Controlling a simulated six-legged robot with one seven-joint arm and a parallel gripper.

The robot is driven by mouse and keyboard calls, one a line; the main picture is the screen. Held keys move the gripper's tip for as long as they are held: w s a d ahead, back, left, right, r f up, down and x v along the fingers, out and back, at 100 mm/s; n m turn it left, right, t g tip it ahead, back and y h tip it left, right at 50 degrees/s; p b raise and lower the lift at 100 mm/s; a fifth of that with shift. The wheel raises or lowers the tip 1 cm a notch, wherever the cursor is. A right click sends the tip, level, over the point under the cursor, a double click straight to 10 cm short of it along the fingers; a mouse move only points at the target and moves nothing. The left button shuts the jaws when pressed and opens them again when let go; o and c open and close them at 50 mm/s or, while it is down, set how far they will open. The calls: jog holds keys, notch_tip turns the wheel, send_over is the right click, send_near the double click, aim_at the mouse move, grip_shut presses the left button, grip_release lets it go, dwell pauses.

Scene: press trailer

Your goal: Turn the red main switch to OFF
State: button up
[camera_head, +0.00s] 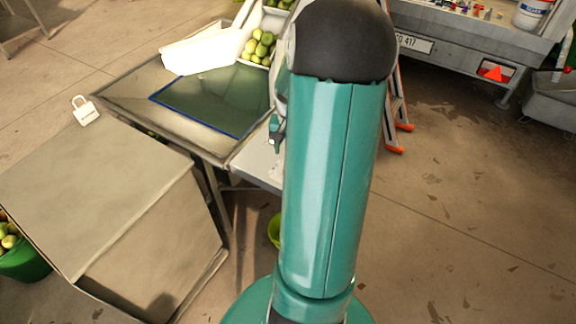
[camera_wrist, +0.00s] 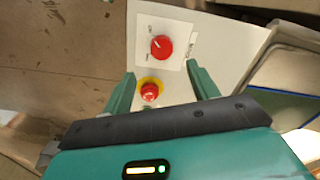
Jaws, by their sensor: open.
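The red main switch (camera_wrist: 161,47) is a round red knob on a square white plate (camera_wrist: 178,30) in the wrist view. A short pale mark shows on the knob, toward its left side. Small labels around it are too small to read. My gripper (camera_wrist: 161,70) is open and empty, its two teal fingers apart. The switch lies just beyond the fingertips, about midway between them in the picture; no contact is visible. In the head view my arm covers most of the gripper, and the switch does not show.
A red button on a yellow ring (camera_wrist: 150,91) sits between the fingers, below the switch. In the head view, a metal table (camera_head: 125,95) with a dark blue-edged panel (camera_head: 210,98), a tray of green fruit (camera_head: 258,47) and an orange-footed ladder (camera_head: 397,110) stand nearby.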

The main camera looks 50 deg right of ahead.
notch_tip(320, 180, down, 9)
jog(key=shift+w+a+r, duration=0.1)
jog(key=shift+w+r, duration=0.05)
jog(key=shift+c, duration=0.2)
jog(key=c, duration=0.9)
